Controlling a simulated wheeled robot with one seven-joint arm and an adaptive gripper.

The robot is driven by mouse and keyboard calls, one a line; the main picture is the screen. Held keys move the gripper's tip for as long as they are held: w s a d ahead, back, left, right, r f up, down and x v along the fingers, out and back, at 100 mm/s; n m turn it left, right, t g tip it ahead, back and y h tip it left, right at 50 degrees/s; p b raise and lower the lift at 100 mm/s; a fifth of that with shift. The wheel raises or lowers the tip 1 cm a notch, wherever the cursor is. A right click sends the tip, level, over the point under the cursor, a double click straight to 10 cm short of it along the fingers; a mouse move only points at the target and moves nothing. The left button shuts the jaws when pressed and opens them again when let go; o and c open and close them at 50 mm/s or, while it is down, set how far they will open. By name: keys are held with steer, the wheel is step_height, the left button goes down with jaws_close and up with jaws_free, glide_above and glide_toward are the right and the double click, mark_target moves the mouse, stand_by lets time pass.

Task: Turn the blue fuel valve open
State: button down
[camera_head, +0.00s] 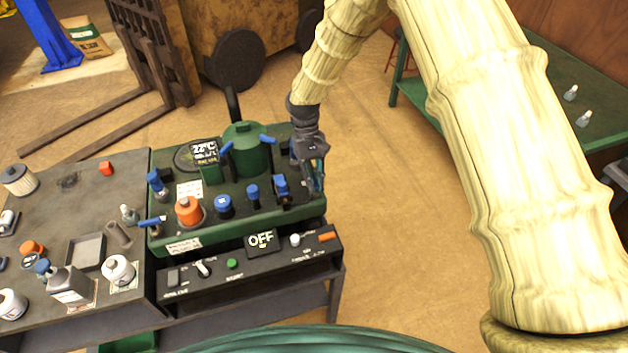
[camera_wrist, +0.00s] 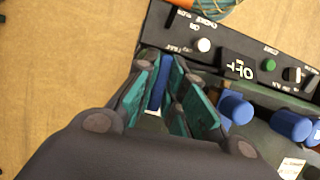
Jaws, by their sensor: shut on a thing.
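My gripper (camera_head: 316,178) reaches down at the right end of the green machine (camera_head: 190,237). In the wrist view its teal fingers (camera_wrist: 172,92) are closed around an upright blue piece (camera_wrist: 163,86), which looks like the blue fuel valve's handle. The fingers hide part of this piece, and its turn angle cannot be told. In the head view the gripper largely hides what it holds. Other blue knobs (camera_head: 253,192) stand on the machine top to the left of the gripper.
A black control panel (camera_head: 322,263) with an OFF display (camera_head: 262,240) runs along the machine's front. A green tank (camera_head: 246,152) stands behind the knobs. The dark bench (camera_head: 60,200) at left holds bottles and small parts. Floor (camera_head: 400,250) to the right is clear.

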stand_by(0.3)
steer(key=c, duration=1.5)
jaws_free()
steer(key=shift+w+r, duration=0.1)
steer(key=v, duration=1.1)
steer(key=shift+w+r, duration=0.2)
steer(key=shift+r, duration=0.15)
steer(key=shift+a, duration=0.1)
